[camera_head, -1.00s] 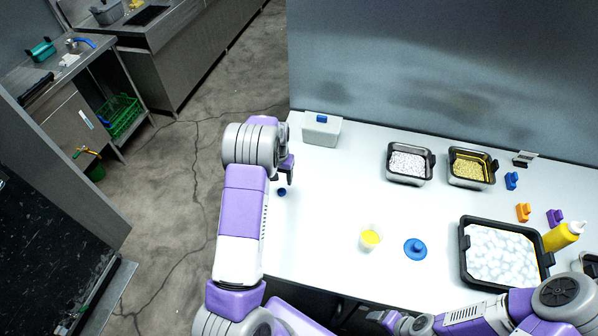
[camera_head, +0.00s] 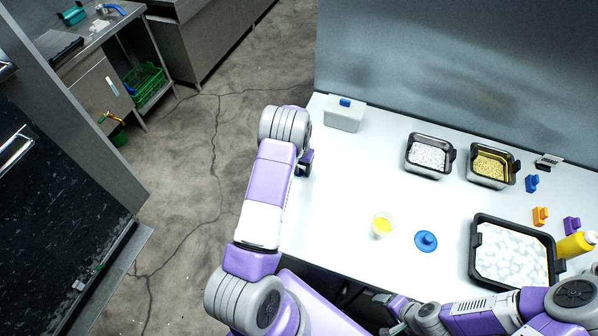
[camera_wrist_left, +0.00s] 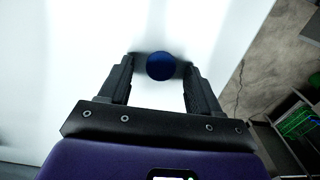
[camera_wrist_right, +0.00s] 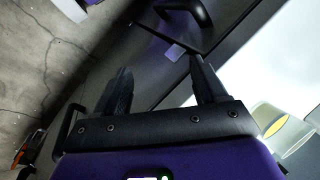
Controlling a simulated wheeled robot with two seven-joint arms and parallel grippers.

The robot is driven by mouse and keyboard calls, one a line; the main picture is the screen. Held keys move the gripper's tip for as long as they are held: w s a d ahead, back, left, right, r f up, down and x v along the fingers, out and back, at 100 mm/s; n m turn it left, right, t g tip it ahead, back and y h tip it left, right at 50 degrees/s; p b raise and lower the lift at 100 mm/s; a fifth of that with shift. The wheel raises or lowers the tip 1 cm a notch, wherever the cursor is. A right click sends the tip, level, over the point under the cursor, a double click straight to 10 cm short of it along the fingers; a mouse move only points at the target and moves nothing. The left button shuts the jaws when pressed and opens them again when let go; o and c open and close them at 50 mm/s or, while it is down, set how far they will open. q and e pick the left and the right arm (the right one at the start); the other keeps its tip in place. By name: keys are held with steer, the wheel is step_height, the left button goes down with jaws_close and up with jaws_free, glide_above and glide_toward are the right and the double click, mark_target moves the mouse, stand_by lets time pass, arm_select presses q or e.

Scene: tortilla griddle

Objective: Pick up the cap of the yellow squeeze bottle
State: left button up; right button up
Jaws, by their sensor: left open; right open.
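A small round dark blue thing (camera_wrist_left: 160,66), perhaps the cap, lies on the white table between the fingertips of my open left gripper (camera_wrist_left: 160,72) in the left wrist view; contact cannot be told. In the head view my left gripper (camera_head: 305,167) is at the table's left edge, and the blue thing is hidden by my arm. My right gripper (camera_wrist_right: 160,72) is open and empty, low by the table's front edge.
A cup of yellow (camera_head: 383,226) and a blue knobbed lid (camera_head: 426,241) stand mid-table. A black-rimmed tray (camera_head: 474,262) is at the right. Two filled pans (camera_head: 429,174) (camera_head: 491,184) and a white box (camera_head: 344,120) stand at the back. The left-centre table is clear.

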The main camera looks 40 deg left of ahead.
arm_select(q)
steer(key=c, duration=1.1)
steer(key=shift+r, duration=0.1)
step_height(320, 180, up, 10)
steer(key=shift+b, duration=0.4)
